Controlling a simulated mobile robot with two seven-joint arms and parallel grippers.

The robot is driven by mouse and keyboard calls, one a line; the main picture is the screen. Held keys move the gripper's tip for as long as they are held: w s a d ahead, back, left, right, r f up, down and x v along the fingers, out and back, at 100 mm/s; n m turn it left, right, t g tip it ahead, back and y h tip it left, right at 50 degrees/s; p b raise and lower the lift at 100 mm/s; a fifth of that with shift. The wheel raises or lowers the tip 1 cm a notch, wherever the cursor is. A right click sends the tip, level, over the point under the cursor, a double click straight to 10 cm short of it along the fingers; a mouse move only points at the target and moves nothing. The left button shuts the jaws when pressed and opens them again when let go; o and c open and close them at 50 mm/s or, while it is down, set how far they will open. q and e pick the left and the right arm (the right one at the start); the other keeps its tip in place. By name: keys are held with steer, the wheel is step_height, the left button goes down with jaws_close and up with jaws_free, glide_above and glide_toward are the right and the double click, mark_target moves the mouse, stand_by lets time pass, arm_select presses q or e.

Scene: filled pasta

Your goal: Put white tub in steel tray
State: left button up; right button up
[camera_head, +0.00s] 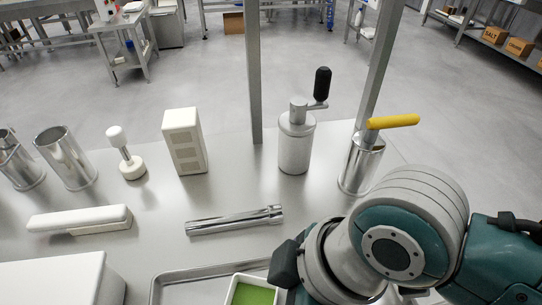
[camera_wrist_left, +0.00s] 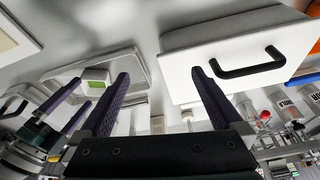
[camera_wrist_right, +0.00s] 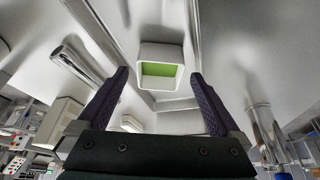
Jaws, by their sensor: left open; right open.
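The white tub (camera_head: 253,291), square with green contents, shows at the bottom edge of the head view, within the outline of the steel tray (camera_head: 205,272). In the left wrist view the tub (camera_wrist_left: 97,75) appears inside the tray (camera_wrist_left: 137,62); whether it rests on the tray floor is hard to tell. In the right wrist view the tub (camera_wrist_right: 160,52) lies ahead, between the lines of my right gripper's (camera_wrist_right: 159,72) open fingers, with no visible contact. My left gripper (camera_wrist_left: 160,72) is open and empty, facing a white box with a black handle (camera_wrist_left: 245,62).
Behind the tray lie a steel cylinder tool (camera_head: 235,220) and a white bar (camera_head: 80,219). A white box (camera_head: 60,280) stands left of the tray. Several tall items, including a steel canister (camera_head: 296,145) and a yellow-handled press (camera_head: 362,165), line the table's back by the posts.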

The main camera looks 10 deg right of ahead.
steer(key=p+v, duration=0.2)
steer(key=v, duration=0.6)
steer(key=s+d+r+m+t+h, duration=0.1)
steer(key=s+d+r+m+h, duration=0.1)
steer(key=d+m, duration=0.3)
steer(key=s+d+r+m+h, duration=0.1)
steer(key=s+d+r+m, duration=0.1)
steer(key=s+d+m, duration=0.3)
steer(key=shift+d+m+t+h, duration=0.4)
steer(key=shift+d+m, duration=0.4)
steer(key=shift+d, duration=0.15)
steer(key=shift+s, duration=0.1)
step_height(320, 180, up, 44)
steer(key=p, duration=4.4)
steer(key=shift+r, duration=0.1)
